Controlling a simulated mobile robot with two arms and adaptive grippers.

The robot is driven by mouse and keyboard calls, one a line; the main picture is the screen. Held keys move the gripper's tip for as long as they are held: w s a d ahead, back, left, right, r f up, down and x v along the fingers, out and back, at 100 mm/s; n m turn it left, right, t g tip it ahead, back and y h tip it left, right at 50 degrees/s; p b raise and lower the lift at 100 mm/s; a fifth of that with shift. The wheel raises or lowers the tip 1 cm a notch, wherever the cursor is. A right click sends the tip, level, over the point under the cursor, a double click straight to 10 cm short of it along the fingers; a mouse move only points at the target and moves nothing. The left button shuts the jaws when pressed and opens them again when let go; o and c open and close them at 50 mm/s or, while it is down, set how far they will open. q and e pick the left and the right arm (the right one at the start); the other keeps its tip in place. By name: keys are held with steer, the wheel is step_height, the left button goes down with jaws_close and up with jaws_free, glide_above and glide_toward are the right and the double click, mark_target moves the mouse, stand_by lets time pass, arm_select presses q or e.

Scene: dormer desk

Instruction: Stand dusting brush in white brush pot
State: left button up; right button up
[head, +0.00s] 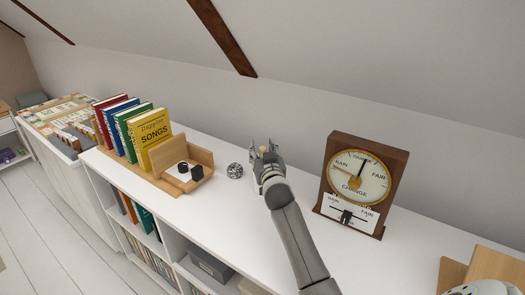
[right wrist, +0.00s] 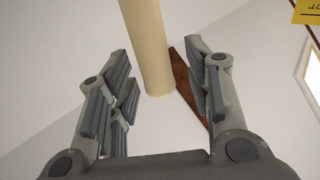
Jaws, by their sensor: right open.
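My right gripper (head: 264,150) is open above the white desk top, near its back edge. A pale wooden cylinder, which looks like the dusting brush's handle (right wrist: 147,45), lies between its spread fingers in the right wrist view (right wrist: 160,95), with gaps on both sides. In the head view a small tan tip of the handle (head: 262,149) shows between the fingers. The brush's bristles are not visible. I cannot make out the white brush pot; my gripper and forearm cover the spot beneath the handle.
A speckled ball (head: 235,170) sits just left of my gripper. Further left are a wooden holder (head: 203,157) with black items and several books, including a yellow one (head: 155,138). A wooden barometer (head: 362,185) stands to the right. Desk between it and my arm is clear.

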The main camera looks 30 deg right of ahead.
steer(key=shift+s, duration=0.1)
steer(key=v, duration=1.1)
steer(key=shift+s+a, duration=0.2)
steer(key=shift+s, duration=0.15)
steer(key=shift+f, duration=0.1)
stand_by(0.3)
